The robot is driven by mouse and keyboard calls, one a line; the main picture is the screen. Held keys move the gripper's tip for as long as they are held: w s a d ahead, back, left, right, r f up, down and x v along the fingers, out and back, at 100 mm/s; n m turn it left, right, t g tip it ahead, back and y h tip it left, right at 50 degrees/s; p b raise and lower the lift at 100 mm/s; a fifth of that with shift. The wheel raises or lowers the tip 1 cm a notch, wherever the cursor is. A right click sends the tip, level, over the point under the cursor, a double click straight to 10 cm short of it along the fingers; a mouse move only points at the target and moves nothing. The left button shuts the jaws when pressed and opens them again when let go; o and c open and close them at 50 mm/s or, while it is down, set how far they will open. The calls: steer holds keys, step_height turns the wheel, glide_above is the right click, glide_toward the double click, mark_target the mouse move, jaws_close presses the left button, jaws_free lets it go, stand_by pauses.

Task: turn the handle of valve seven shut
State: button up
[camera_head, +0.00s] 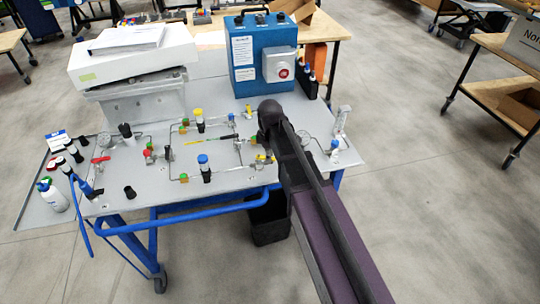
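The grey panel (225,180) on the cart carries thin tubing, gauges and several small valves. No valve number is readable, so I cannot tell which one is valve seven. A valve with a yellow handle (262,158) sits just left of my arm. A red handle (101,160) lies at the panel's left side. A blue-capped part (203,162) and a yellow-capped part (199,114) stand upright near the middle. My arm reaches in from the lower right over the panel's right half and hides part of it. I cannot make out my gripper's fingers.
A blue case (258,60) with a red button box stands at the panel's back. A white instrument (133,58) is at the back left. A white bottle (53,195) stands at the left edge. A blue rail (205,213) runs along the front.

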jaws_close()
steer(key=shift+s+m, duration=0.15)
steer(key=shift+m, duration=0.25)
steer(key=m, duration=0.2)
steer(key=s+m, duration=0.1)
steer(key=m, duration=0.1)
steer(key=shift+s+a, duration=0.2)
steer(key=shift+a, duration=0.15)
steer(key=m, duration=0.2)
steer(key=s+a+m, duration=0.1)
steer(key=shift+m, duration=0.4)
steer(key=shift+s+a+m, duration=0.15)
steer(key=shift+a+m, duration=0.15)
steer(key=shift+m, duration=0.75)
steer(key=shift+s+a+m, duration=0.1)
steer(key=shift+a+m, duration=0.2)
steer(key=shift+m, duration=0.75)
